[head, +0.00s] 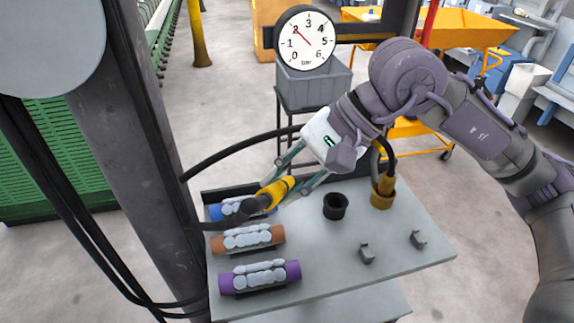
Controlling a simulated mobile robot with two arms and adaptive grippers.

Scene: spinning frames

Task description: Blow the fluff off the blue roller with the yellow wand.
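The blue roller (216,212) lies at the back left of the grey table, with pale fluff (232,207) in clumps along it. My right gripper (293,179) reaches in from the right and is shut on the yellow wand (275,192). The wand tilts down to the left, and its dark end (254,205) is over or just in front of the blue roller's right part, hiding some of it. I cannot tell whether they touch. My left gripper is not in view.
An orange-brown roller (277,234) and a purple roller (292,271), both with fluff, lie nearer. A black cup (335,207), a yellow holder (381,202) and small grey brackets (367,253) stand to the right. Dark hoses and a post (135,130) are left. A gauge (304,38) hangs behind.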

